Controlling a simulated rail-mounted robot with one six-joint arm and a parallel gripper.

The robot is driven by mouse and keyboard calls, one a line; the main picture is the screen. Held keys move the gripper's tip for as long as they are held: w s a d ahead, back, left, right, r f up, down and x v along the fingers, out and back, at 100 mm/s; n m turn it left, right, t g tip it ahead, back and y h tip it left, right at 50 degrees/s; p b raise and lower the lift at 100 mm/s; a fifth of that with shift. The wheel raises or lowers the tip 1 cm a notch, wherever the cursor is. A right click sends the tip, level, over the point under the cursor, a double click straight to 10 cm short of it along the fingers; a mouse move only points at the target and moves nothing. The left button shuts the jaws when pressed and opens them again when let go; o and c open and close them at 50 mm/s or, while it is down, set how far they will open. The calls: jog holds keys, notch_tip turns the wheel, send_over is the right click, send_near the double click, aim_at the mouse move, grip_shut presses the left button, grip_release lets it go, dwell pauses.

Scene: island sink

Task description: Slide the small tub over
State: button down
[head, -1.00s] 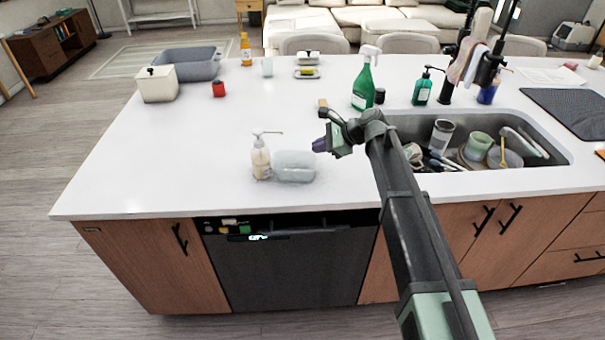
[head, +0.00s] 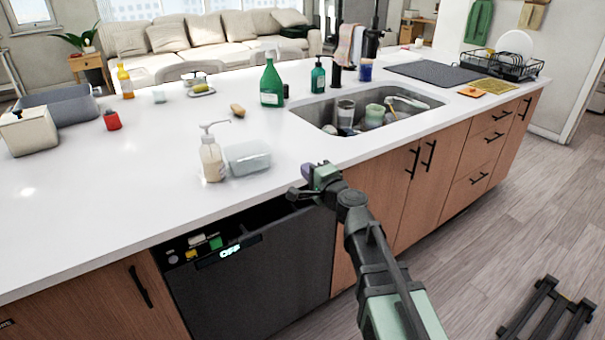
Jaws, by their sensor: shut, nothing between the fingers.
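The small tub (head: 248,157), pale blue and translucent, stands on the white countertop near its front edge. A soap pump bottle (head: 212,160) stands close by its left side; I cannot tell whether they touch. My gripper (head: 308,173) is shut and empty. It appears at the front edge of the counter, to the right of the tub and apart from it. Its fingers are small in the picture and partly hidden by the wrist.
The sink (head: 370,112) holding cups and dishes lies behind and right of my gripper. A brown sponge (head: 237,111) and a green spray bottle (head: 271,84) stand behind the tub. A big grey tub (head: 62,106) is far left. The counter left of the soap bottle is clear.

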aim_at(272, 154)
jog(key=x, duration=0.6)
jog(key=shift+w+a, duration=0.1)
jog(key=shift+w, duration=0.05)
jog(key=a, duration=0.1)
jog(key=w+a, duration=0.1)
jog(key=a, duration=0.1)
jog(key=shift+a, duration=0.3)
jog(key=shift+w+a, duration=0.1)
jog(key=shift+a, duration=0.3)
jog(key=shift+w+a, duration=0.25)
jog(key=shift+a, duration=0.6)
